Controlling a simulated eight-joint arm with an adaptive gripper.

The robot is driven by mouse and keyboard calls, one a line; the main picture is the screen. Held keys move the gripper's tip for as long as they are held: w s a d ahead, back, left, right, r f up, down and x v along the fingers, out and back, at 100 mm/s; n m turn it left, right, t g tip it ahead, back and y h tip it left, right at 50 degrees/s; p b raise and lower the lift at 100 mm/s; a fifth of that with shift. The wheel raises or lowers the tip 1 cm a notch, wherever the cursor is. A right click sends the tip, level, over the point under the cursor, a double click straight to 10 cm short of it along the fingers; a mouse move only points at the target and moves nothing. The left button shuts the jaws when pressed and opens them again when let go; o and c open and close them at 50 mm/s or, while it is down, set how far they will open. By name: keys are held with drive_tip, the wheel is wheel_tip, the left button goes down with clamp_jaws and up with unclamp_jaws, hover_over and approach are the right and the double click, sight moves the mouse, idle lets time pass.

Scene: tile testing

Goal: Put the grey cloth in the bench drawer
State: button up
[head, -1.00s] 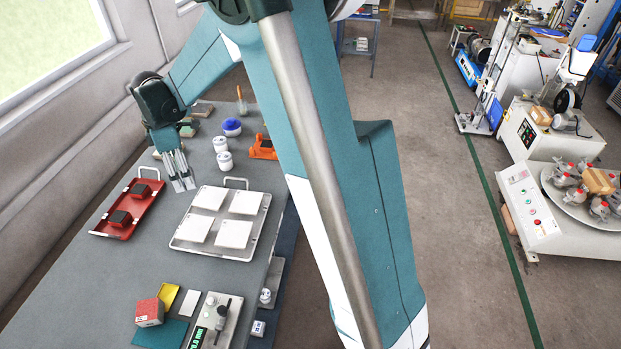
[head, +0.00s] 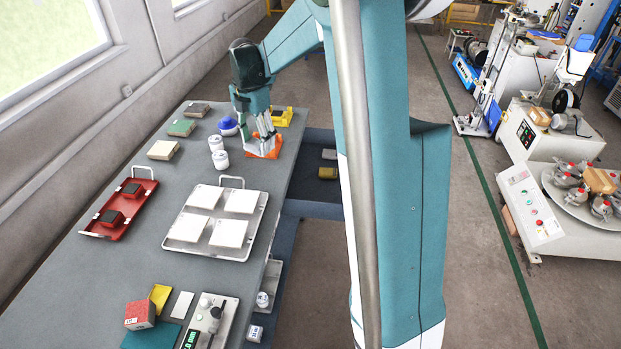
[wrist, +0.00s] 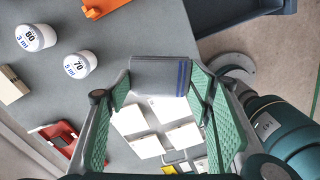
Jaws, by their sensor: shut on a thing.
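The grey cloth (wrist: 160,75), with blue stripes at one end, is between the green-padded fingers of my gripper (wrist: 158,105) in the wrist view. My gripper (head: 262,136) is shut on it. In the head view my gripper is over the bench near its right edge, by an orange holder; the cloth cannot be made out there. The bench drawer (head: 309,209) is pulled out at the bench's right side, to the right of my gripper. A grey item and a yellow item (head: 327,173) lie inside it. My arm hides its right part.
Two white jars (head: 221,161), a blue-lidded jar (head: 228,124) and the orange holder (head: 264,150) stand near my gripper. A yellow bin (head: 283,116) is behind it. A tray of white tiles (head: 180,241) and a red tray (head: 98,234) lie nearer on the bench.

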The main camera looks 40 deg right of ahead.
drive_tip(key=s+d+n+b, duration=0.25)
drive_tip(key=s+d, duration=0.25)
drive_tip(key=d, duration=0.6)
drive_tip(key=s+d+n+b, duration=0.1)
drive_tip(key=s+d+n, duration=0.35)
drive_tip(key=d, duration=0.75)
drive_tip(key=m, duration=0.1)
hover_over(324, 198)
wheel_tip(324, 198, down, 20)
drive_tip(key=shift+d, duration=0.1)
drive_tip(key=shift+f+b, duration=0.9)
drive_tip(key=shift+f, duration=2.15)
drive_tip(key=shift+f+b, duration=0.5)
drive_tip(key=shift+f, duration=1.4)
drive_tip(key=shift+f, duration=0.15)
